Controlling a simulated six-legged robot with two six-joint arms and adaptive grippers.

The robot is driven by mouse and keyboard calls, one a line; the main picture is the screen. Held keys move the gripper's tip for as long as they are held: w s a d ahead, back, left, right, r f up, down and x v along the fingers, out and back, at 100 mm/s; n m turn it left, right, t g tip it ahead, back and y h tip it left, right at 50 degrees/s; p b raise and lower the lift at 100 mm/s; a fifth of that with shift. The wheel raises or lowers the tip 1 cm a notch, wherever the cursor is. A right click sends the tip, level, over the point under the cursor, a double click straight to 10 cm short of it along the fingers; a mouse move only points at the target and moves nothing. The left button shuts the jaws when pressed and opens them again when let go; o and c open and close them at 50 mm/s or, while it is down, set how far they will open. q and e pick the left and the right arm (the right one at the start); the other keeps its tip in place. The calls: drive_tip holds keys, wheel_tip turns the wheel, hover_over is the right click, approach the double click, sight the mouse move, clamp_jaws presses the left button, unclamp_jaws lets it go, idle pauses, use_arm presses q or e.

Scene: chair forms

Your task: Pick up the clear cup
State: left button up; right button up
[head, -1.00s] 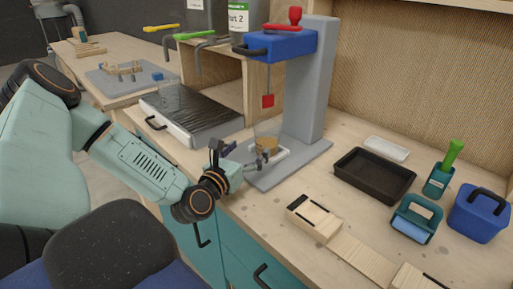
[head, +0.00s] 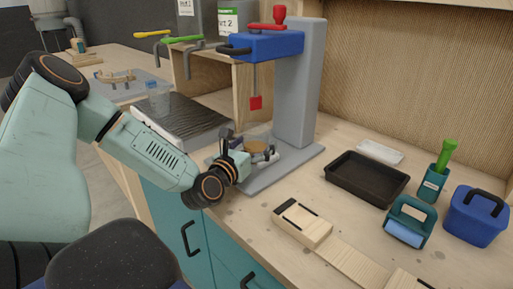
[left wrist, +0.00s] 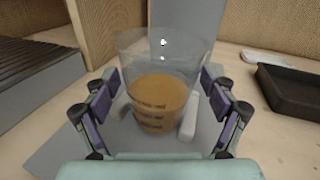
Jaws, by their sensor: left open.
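A clear cup (left wrist: 160,95) with brown contents in its lower part and dark markings stands upright in the left wrist view. In the head view its brown contents (head: 256,146) show just beyond my left gripper (head: 246,150), on the grey base of the press. My left gripper is open, with one finger on each side of the cup in the left wrist view (left wrist: 163,110). I cannot tell whether the fingers touch it. My right gripper is not in view.
A white bar (left wrist: 189,118) lies right of the cup. A black tray (head: 367,178) and blue box (head: 477,215) stand to the right. A ribbed black surface (head: 190,118) lies left.

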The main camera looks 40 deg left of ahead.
use_arm(q)
drive_tip(key=shift+a+f, duration=0.15)
drive_tip(key=shift+a, duration=0.1)
drive_tip(key=shift+c, duration=1.3)
drive_tip(key=shift+d+r, duration=0.2)
drive_tip(key=shift+d, duration=0.15)
drive_tip(key=c, duration=0.6)
drive_tip(key=shift+s+a+f, duration=0.1)
drive_tip(key=shift+a, duration=0.05)
drive_tip(key=shift+c, duration=0.4)
